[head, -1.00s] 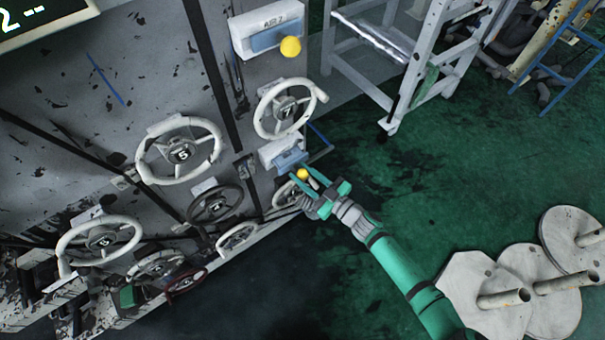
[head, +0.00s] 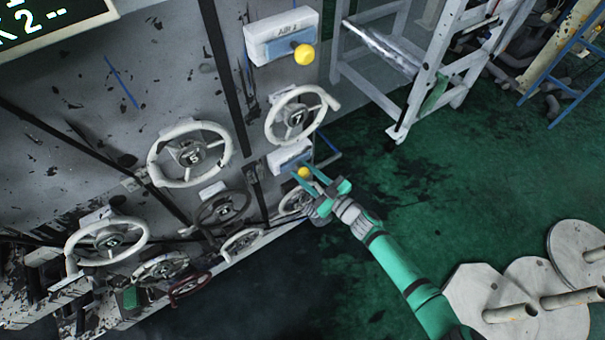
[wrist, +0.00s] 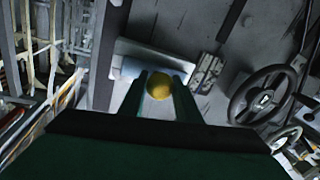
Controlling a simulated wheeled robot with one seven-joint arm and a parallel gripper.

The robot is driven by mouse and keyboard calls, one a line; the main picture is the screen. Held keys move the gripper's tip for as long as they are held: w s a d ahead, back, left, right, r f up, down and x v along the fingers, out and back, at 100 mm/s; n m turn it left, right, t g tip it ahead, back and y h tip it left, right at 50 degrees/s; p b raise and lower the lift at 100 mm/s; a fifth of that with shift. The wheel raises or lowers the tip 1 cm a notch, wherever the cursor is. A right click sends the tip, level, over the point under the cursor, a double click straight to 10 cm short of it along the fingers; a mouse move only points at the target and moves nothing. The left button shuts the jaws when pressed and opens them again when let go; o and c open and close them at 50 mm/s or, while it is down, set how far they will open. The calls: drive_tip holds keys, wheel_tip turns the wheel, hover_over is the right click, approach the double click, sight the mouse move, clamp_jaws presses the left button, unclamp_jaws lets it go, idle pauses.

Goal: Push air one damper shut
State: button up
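Two pale damper boxes with yellow knobs are on the grey panel. The upper box (head: 268,48), with its yellow knob (head: 304,54), has an AIR label whose number is hard to read now; it looked like 2 earlier. The lower box (head: 279,160) has no readable label; its yellow knob (head: 303,172) also shows in the wrist view (wrist: 159,86). My green gripper (head: 312,176) is at the lower knob, its two fingers apart, one on each side of it. I cannot tell whether they touch it. The fingers also show in the wrist view (wrist: 160,98).
A white handwheel marked 7 (head: 299,115) sits just above the lower box. Several more handwheels, including one marked 5 (head: 190,155), cover the panel. A white ladder frame (head: 425,80) stands behind. Flanged discs (head: 500,290) lie front right. Green floor between is clear.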

drive_tip(key=o, duration=0.4)
drive_tip(key=shift+s+d, duration=0.1)
drive_tip(key=v, duration=1)
drive_tip(key=shift+s+d, duration=0.15)
drive_tip(key=shift+s, duration=0.1)
